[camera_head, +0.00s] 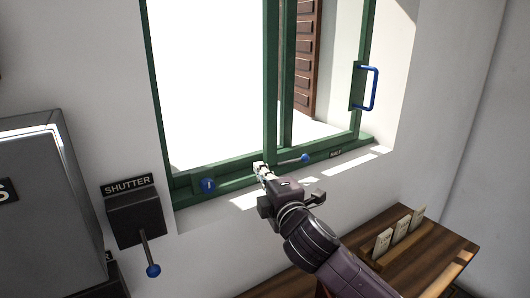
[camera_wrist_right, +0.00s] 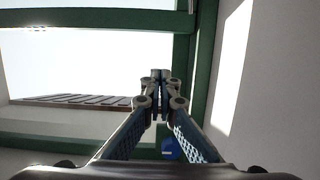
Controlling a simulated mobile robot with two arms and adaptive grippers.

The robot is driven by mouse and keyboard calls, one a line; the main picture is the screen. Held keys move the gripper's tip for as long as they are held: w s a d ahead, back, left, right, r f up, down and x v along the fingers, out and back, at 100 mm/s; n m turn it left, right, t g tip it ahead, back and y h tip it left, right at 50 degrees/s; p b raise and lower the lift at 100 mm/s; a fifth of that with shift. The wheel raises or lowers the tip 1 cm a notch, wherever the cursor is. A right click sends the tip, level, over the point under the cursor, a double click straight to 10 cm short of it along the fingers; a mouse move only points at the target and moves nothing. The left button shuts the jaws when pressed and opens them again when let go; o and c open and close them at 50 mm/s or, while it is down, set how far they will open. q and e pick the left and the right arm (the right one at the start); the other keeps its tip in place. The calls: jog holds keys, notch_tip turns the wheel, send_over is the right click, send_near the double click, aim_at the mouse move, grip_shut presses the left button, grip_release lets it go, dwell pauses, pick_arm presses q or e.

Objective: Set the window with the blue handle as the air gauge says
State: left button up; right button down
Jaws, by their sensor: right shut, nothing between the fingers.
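The green-framed window (camera_head: 270,84) fills the upper middle of the head view, with bright light behind it. The blue handle (camera_head: 374,88) is a vertical bar on the green upright at the right. A label that seems to read HALF (camera_head: 335,154) is on the lower rail, near a blue-knobbed lever (camera_head: 304,158). My right gripper (camera_head: 262,168) is shut and empty at the foot of the middle upright, left of the handle and apart from it. I cannot tell whether it touches the frame. Its closed fingers show in the right wrist view (camera_wrist_right: 160,76). No air gauge is recognisable.
A dark box marked SHUTTER (camera_head: 135,213) with a blue-knobbed lever (camera_head: 152,270) is on the wall at lower left, beside a grey cabinet (camera_head: 50,200). A blue disc (camera_head: 208,184) is at the lower-left frame. A wooden table (camera_head: 440,250) carries several upright cream pieces (camera_head: 400,228).

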aim_at(264, 155)
jog(key=p+x, duration=0.2)
jog(key=x, duration=0.5)
jog(key=shift+r, duration=0.1)
jog(key=shift+w+d+p, duration=1.05)
jog(key=shift+d+p, duration=0.05)
jog(key=shift+w+d, duration=0.2)
jog(key=shift+d, duration=0.35)
jog(key=shift+a, duration=0.15)
jog(key=shift+w, duration=0.1)
